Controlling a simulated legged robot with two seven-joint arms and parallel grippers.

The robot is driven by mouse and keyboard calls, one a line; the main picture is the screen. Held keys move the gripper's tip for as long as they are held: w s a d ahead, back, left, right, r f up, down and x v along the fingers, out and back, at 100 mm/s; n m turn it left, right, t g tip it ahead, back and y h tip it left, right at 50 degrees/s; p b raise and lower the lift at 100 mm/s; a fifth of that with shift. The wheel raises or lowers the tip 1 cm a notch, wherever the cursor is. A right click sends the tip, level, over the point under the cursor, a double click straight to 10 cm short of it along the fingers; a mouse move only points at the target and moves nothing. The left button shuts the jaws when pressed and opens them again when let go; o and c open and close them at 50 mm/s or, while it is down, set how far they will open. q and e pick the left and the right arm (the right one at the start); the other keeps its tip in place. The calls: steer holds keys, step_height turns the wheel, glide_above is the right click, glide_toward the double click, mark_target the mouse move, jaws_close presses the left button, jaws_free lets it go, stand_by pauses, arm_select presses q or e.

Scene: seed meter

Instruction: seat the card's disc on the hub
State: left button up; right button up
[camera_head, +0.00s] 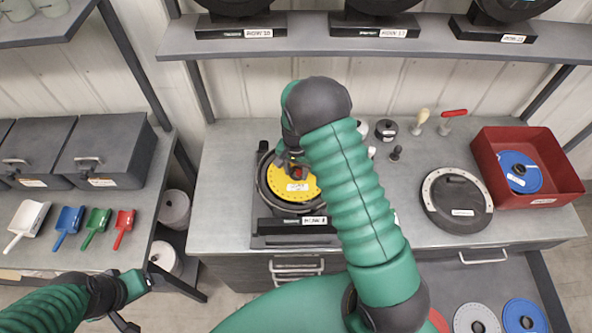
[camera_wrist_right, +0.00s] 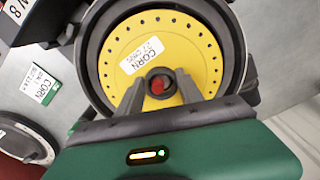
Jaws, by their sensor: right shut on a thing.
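The yellow disc (camera_head: 300,193), labelled CORN, lies inside the dark round meter housing (camera_head: 263,182) on the bench; the disc (camera_wrist_right: 200,50) fills most of the ring (camera_wrist_right: 92,45) in the wrist view. My right gripper (camera_wrist_right: 158,90) is shut on the disc's dark central collar, with a red centre showing between the fingers. Whether the disc is fully down on the hub cannot be told. A card (camera_wrist_right: 44,87) with a green band, seemingly reading CORN, lies beside the housing. My left gripper (camera_head: 138,285) is at the lower left, away from the meter; its jaws are unclear.
A dark round cover (camera_head: 457,205) lies right of the meter. A red bin (camera_head: 560,190) holds a blue disc (camera_head: 518,172). Small knobs and handled tools stand at the back. Coloured scoops (camera_head: 68,225) lie on the left bench. An open drawer with discs (camera_head: 476,318) is at the lower right.

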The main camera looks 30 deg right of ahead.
steer(key=shift+f, duration=0.15)
steer(key=shift+f+b, duration=0.35)
steer(key=shift+f, duration=0.5)
stand_by(1.5)
steer(key=o, duration=1.4)
steer(key=c, duration=0.3)
steer(key=shift+c, duration=1.3)
steer(key=shift+o, duration=1.3)
